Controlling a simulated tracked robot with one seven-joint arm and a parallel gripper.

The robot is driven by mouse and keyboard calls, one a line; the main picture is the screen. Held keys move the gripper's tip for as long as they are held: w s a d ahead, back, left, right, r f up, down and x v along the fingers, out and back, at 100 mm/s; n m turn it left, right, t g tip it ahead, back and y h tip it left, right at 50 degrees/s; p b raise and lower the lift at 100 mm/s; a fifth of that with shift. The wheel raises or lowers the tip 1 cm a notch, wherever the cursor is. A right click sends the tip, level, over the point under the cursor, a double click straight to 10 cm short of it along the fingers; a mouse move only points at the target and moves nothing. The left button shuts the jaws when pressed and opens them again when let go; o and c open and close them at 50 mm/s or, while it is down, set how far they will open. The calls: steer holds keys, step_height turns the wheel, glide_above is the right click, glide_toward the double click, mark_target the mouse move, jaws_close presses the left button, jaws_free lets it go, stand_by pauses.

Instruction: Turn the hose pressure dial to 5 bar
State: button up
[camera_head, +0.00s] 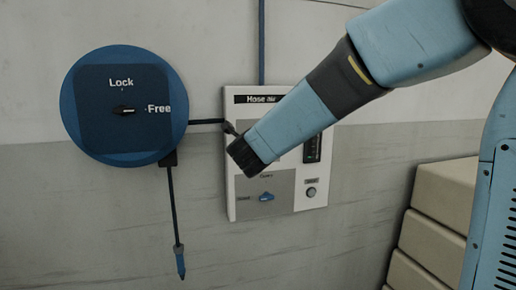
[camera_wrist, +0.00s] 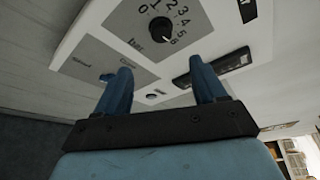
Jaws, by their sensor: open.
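The hose pressure dial (camera_wrist: 162,29) is a round black knob on a grey square of the white wall panel (camera_head: 232,200). Numbers run around it in the wrist view; I cannot tell which one it points to. In the head view my arm hides the dial. My gripper (camera_wrist: 152,68) is open, with two blue fingers spread apart and nothing between them. In the wrist view the dial shows beyond the fingertips, and the fingers are apart from it. In the head view my gripper (camera_head: 230,130) is in front of the panel's left part.
A blue hose reel (camera_head: 85,135) with Lock and Free marks is left of the panel. Pale stacked blocks (camera_head: 440,195) stand at right.

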steer(key=w+d+f+n+t+h, duration=0.1)
steer(key=w+d+f+n+t, duration=0.3)
steer(key=d+n, duration=0.4)
step_height(320, 180, down, 5)
steer(key=s+a+n+t+y, duration=0.25)
steer(key=n+y, duration=0.55)
steer(key=n, duration=1.1)
steer(key=f+x, duration=0.1)
steer(key=x, duration=1.3)
steer(key=shift+w+a+g, duration=0.15)
steer(key=shift+a+g, duration=0.2)
steer(key=shift+c, duration=0.2)
steer(key=c, duration=1)
steer(key=shift+d+n+g+y, duration=0.1)
steer(key=shift+n+g+y, duration=0.25)
steer(key=shift+n+y, duration=1)
steer(key=shift+d+n+g+y, duration=0.1)
steer(key=shift+n+g+y, duration=0.3)
steer(key=shift+n, duration=1.75)
